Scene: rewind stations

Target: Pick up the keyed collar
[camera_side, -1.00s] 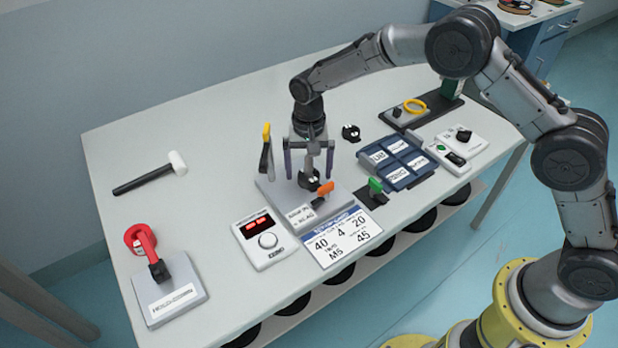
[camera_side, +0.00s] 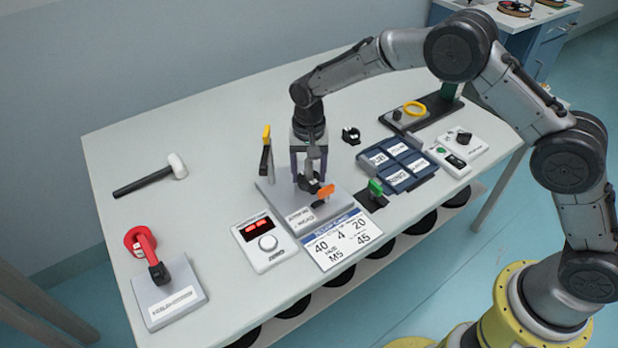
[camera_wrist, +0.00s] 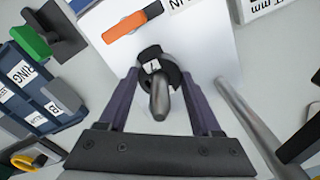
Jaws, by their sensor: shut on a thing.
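The keyed collar, a dark ring with a white mark, sits around the post on the grey plate (camera_side: 336,208); it shows in the wrist view (camera_wrist: 150,56). My gripper (camera_side: 309,178) points down over the plate and is shut on the collar, one finger on each side. In the wrist view the grey post stands up between my fingers (camera_wrist: 160,78). The fingers partly hide the collar in the side view. An orange lever (camera_side: 324,191) lies at the plate's front edge, close to the collar.
A similar black part (camera_side: 351,135) lies free behind. A green-handled part (camera_side: 375,187) and blue bins (camera_side: 398,181) are at right. A display box (camera_side: 264,241) and a card (camera_side: 341,238) lie in front.

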